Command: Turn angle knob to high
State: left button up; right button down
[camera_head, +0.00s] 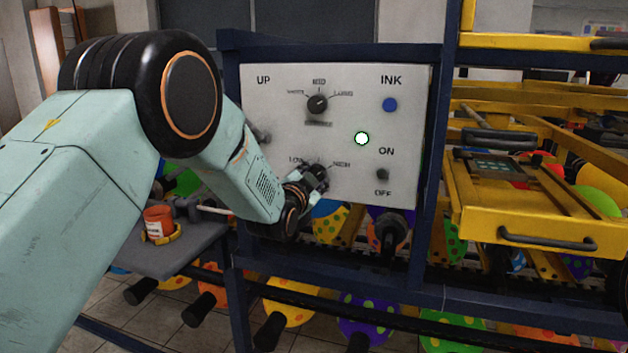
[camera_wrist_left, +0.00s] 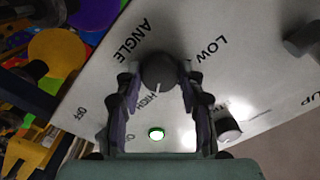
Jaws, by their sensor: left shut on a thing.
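The angle knob (camera_wrist_left: 160,72) is a round dark knob on the white control panel (camera_head: 290,140). In the left wrist view it sits between the two fingers of my left gripper (camera_wrist_left: 160,75), which is shut on it. Its white pointer line points toward the word HIGH, and LOW is printed on the other side. In the head view my left gripper (camera_head: 314,178) reaches the panel's lower part between LOW and HIGH and hides the knob and its label.
Above is a MID knob (camera_head: 317,104), with a blue INK button (camera_head: 390,105) to the right. A lit white-green button (camera_head: 362,138) and an ON/OFF switch (camera_head: 383,174) are also on the panel. A grey shelf with an orange jar (camera_head: 158,222) stands left; a yellow tray (camera_head: 535,215) right.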

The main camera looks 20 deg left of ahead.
pick_arm(q)
jog(key=shift+r+m, duration=0.1)
jog(key=shift+m, duration=0.5)
jog(key=o, duration=1.2)
jog(key=shift+s, duration=0.1)
jog(key=s, duration=1.1)
jog(key=shift+s+a, duration=0.2)
jog(key=shift+s, duration=0.2)
